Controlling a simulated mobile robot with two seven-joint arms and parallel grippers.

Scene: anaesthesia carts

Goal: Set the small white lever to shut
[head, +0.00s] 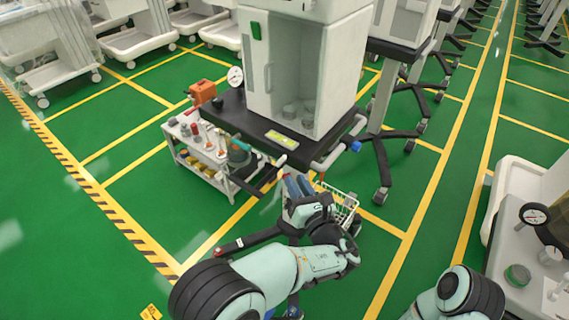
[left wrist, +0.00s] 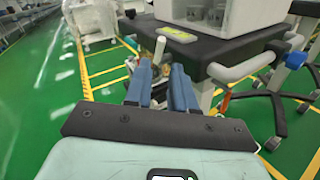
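A small white lever (left wrist: 160,47) shows in the left wrist view at the edge of the black-topped cart. It stands up beyond the gap between my fingertips, slightly tilted. In the head view a small pale stick (head: 283,159), likely the same lever, is at the cart's front edge, just above my gripper. My left gripper (head: 297,179) is in front of that edge. Its two blue fingers are apart in the left wrist view (left wrist: 161,67), with nothing held between them. I cannot tell whether they touch the lever; its base is hidden. My right gripper is out of view.
The cart (head: 231,119) carries a white cabinet (head: 300,60) and has a grey handle (head: 340,145). A low white trolley (head: 205,165) with tools stands left. A wire basket (head: 340,205) is right of my gripper. Green floor (head: 75,225) is free at left.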

